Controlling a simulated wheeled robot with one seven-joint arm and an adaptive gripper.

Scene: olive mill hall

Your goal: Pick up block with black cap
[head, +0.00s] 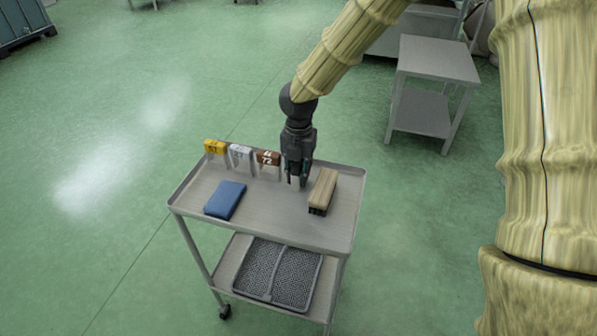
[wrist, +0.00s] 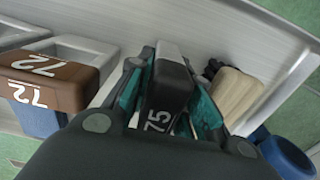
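The block with the black cap (wrist: 170,82), marked 75, stands between my gripper's fingers in the wrist view. My gripper (head: 295,181) points down over the cart top, between the brown-capped block and the brush. In the wrist view my gripper (wrist: 168,100) has a teal-padded finger on each side of the black cap. The fingers look spread, close to the cap; firm contact does not show. The block's lower part is hidden by the gripper. In the head view the arm and fingers mostly cover this block.
A brown-capped block (head: 268,158), marked 72 in the wrist view (wrist: 50,85), stands to the left. Beyond it are white-capped (head: 241,153) and yellow-capped (head: 215,146) blocks. A wooden brush (head: 323,188) lies right, a blue flat item (head: 225,200) front left. The cart (head: 270,224) has a raised rim.

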